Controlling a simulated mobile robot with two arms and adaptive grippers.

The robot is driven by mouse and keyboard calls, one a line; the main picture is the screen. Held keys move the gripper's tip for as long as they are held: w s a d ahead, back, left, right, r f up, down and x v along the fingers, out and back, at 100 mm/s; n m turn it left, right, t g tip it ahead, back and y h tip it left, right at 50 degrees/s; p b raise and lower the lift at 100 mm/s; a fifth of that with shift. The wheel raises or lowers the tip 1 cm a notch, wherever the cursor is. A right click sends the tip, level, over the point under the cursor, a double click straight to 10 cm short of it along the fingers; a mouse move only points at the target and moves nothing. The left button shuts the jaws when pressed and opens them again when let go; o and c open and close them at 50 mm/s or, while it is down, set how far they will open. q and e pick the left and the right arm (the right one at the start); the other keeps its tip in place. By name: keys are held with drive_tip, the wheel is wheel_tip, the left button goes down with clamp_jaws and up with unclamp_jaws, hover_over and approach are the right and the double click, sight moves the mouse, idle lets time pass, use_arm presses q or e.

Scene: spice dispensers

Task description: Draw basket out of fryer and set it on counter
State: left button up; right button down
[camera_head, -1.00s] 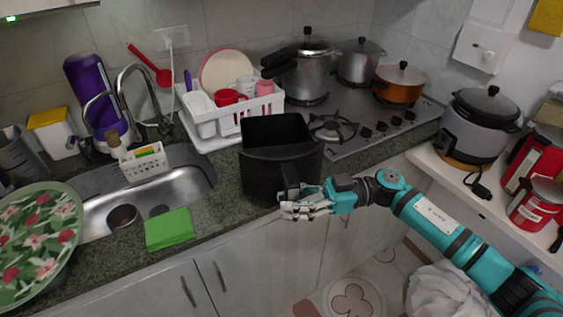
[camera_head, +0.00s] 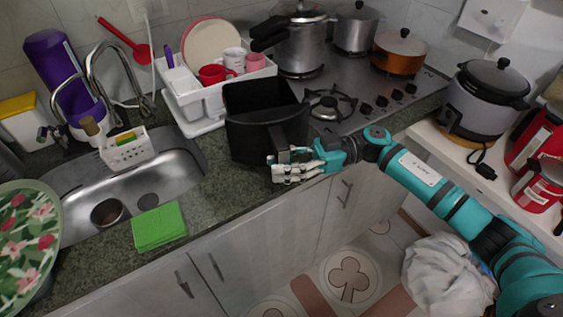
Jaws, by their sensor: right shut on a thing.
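The black fryer basket (camera_head: 262,118) is on or just above the counter (camera_head: 215,200), between the sink and the stove; I cannot tell whether its base touches. It looks roughly upright, its open top facing up. My right gripper (camera_head: 290,169) is at the basket's front and is shut on its handle (camera_head: 281,149). The fingers hide part of the handle. The fryer body is not clearly in view. My left gripper is not in view.
A white dish rack (camera_head: 205,104) with cups stands behind the basket. The gas stove (camera_head: 365,100) with pots is to the right. The sink (camera_head: 130,185) and a green cloth (camera_head: 158,226) are to the left. A rice cooker (camera_head: 485,100) stands on the right shelf.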

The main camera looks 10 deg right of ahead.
drive_tip(key=shift+s+f+b, duration=0.1)
drive_tip(key=shift+f+b, duration=0.25)
drive_tip(key=shift+f, duration=0.65)
drive_tip(key=shift+f+b, duration=0.5)
drive_tip(key=shift+f, duration=0.15)
drive_tip(key=shift+f+b, duration=0.4)
drive_tip(key=shift+f, duration=0.35)
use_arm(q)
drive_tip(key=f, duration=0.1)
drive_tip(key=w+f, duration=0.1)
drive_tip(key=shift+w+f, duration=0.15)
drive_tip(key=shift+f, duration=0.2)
